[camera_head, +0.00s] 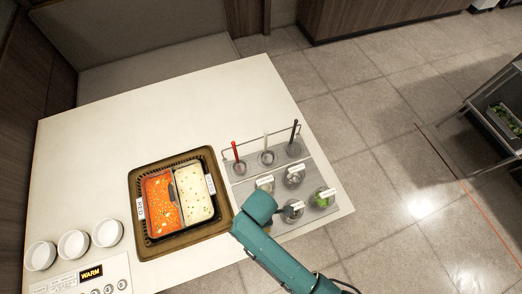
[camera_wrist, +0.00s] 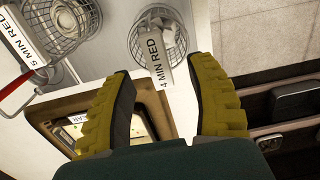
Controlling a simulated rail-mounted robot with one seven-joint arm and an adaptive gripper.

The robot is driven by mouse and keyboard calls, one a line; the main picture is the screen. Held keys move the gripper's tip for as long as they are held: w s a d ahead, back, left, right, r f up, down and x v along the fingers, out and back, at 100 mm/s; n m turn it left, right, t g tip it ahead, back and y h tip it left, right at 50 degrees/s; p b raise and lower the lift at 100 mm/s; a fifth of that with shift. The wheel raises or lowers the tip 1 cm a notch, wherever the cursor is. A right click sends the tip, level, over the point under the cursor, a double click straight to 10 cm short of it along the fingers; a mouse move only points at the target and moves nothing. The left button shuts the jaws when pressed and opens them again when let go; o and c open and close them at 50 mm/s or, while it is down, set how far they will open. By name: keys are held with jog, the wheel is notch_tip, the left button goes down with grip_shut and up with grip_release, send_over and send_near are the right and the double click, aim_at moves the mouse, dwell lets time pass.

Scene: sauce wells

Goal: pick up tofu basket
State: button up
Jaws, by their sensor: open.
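In the wrist view, my gripper (camera_wrist: 162,85) has its two yellow ribbed fingers spread apart with nothing between the pads. A wire basket (camera_wrist: 143,42) with pale grey contents and a "4 MIN RED" tag (camera_wrist: 153,60) lies just beyond the fingertips. Another wire basket (camera_wrist: 68,22) with a "5 MIN RED" tag (camera_wrist: 22,38) is at upper left. In the head view, my teal arm reaches over the grey basket station (camera_head: 247,194); the fingers are mostly hidden there. Tags are too small to read in that view, so I cannot tell which basket holds tofu.
A brown-rimmed hot pot (camera_head: 152,250) with red and pale broth sits left of the station. Ladles with red (camera_head: 235,150), white and dark handles stand at the rear rail. White bowls (camera_head: 73,244) and a warm control panel (camera_head: 95,278) are at lower left. The rear counter is clear.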

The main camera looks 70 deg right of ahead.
notch_tip(320, 180, down, 4)
jog(key=shift+d+f, duration=0.1)
jog(key=shift+c, duration=0.4)
grip_shut()
